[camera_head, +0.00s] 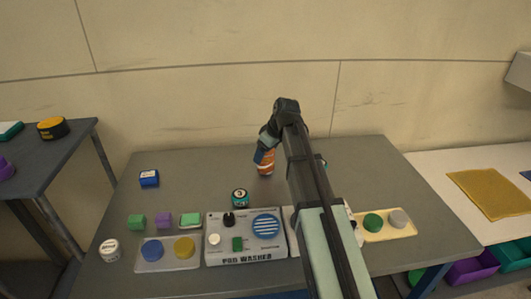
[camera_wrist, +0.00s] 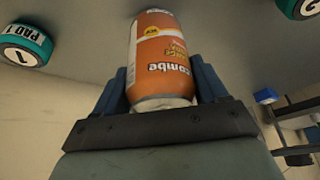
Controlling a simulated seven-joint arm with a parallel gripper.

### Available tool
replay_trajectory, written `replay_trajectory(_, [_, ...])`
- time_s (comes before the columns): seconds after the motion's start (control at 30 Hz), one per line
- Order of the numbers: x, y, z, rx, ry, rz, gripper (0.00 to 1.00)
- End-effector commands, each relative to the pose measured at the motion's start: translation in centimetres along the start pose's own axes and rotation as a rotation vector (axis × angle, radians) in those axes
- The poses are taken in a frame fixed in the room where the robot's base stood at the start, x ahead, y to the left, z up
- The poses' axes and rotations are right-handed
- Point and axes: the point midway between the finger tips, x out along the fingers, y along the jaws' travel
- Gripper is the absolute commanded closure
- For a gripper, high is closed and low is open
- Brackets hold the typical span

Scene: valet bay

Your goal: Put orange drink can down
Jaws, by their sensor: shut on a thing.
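The orange drink can (camera_head: 265,163) is at the back middle of the grey table (camera_head: 209,170), partly hidden behind my gripper in the head view. In the wrist view the can (camera_wrist: 164,58) is orange with white lettering and sits between the two blue fingers. My gripper (camera_wrist: 163,85) is shut on the can. In the head view my gripper (camera_head: 262,158) points down at the table. The can's lower end is at or close to the tabletop; I cannot tell whether it touches.
The pad washer panel (camera_head: 245,240), a tray with blue and yellow discs (camera_head: 167,254) and small blocks line the front.

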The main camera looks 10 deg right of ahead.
Motion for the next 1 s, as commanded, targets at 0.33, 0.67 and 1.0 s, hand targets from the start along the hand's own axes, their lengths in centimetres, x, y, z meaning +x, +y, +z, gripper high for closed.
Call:
replay_trajectory(0.33, [0.21, 0.02, 0.06, 0.0, 0.001, 0.001, 0.73])
replay_trajectory(0.67, [0.3, 0.02, 0.1, 0.0, 0.001, 0.001, 0.02])
replay_trajectory(1.0, [-0.13, 0.03, -0.03, 0.0, 0.001, 0.001, 0.02])
